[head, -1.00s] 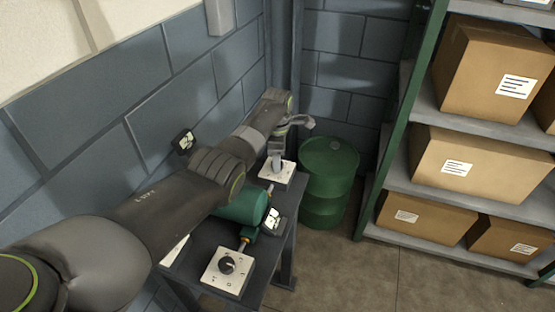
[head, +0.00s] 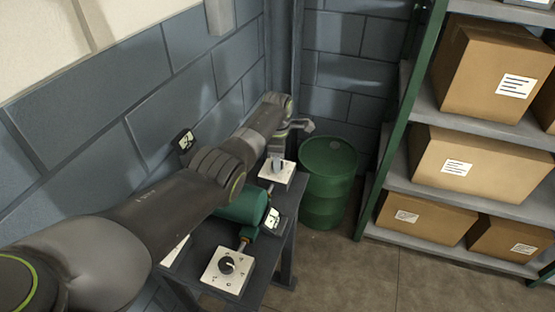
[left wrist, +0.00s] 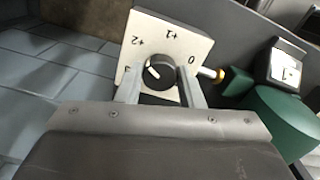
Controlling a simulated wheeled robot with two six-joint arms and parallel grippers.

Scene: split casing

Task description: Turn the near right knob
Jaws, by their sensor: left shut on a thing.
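A black knob (left wrist: 160,72) with a white pointer mark sits on a white plate (left wrist: 178,28) marked 0, +1 and +2 in the left wrist view. The pointer mark shows on the knob's left side. My left gripper (left wrist: 161,88) has one finger on each side of this knob and is shut on it. In the head view my left gripper (head: 278,163) is down on the far right plate (head: 284,179), and its fingers hide most of the knob. A second black knob (head: 227,265) on a nearer white plate (head: 214,277) stands free. My right gripper is not in view.
A green cylinder (head: 240,207) and a small gauge (head: 271,220) lie between the plates on the dark bench (head: 262,268). A green drum (head: 328,180) stands just right of the bench. A shelf with cardboard boxes (head: 467,165) is farther right. A block wall is close behind my arm.

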